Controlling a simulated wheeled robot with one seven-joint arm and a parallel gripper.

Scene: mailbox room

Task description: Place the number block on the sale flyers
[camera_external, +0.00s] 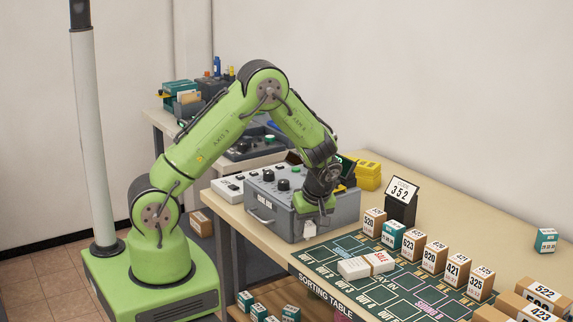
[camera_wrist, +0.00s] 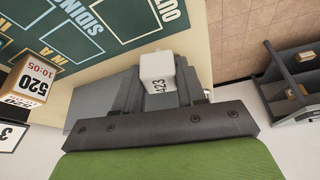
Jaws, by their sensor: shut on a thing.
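The number block is a small white cube, marked with what looks like 423 in the wrist view (camera_wrist: 157,68). My gripper (camera_wrist: 158,90) is shut on it, with the block at the tips of the grey jaws. In the external view my gripper (camera_external: 317,218) points down beside the right end of the grey control box, and the white block (camera_external: 309,231) shows below it. The sale flyers (camera_external: 380,261), a flat white stack with red SALE print, lie on the green sorting mat, to the right of and nearer the camera than my gripper. The wrist view does not show the flyers.
Several numbered cartons, such as the 520 carton (camera_external: 373,222), stand in a row behind the flyers. A black display reading 352 (camera_external: 401,192) is behind them. The green mat (camera_external: 331,257) has bare room around the flyers.

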